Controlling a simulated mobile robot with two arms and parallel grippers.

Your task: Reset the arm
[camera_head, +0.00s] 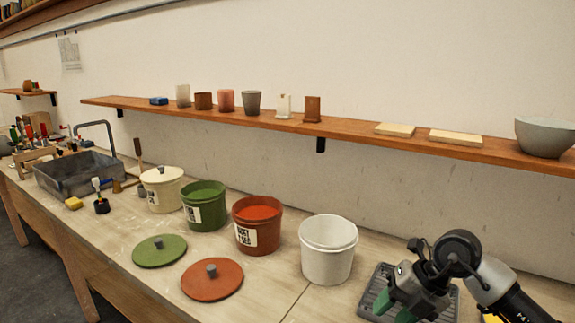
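My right gripper (394,309) is at the bottom right of the head view, with its arm coming in from the right. Its two green fingertips point down and stand apart, with nothing visible between them. It is over a dark grey ribbed tray (368,298) on the bench, to the right of the white bucket. I cannot tell whether the fingertips touch the tray. My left gripper is not in view.
A white bucket (328,252), an open red bucket (257,232), an open green bucket (205,212) and a lidded cream bucket (162,193) line the bench. Red (212,284) and green (160,253) lids lie in front. A shelf (350,130) with pots runs above.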

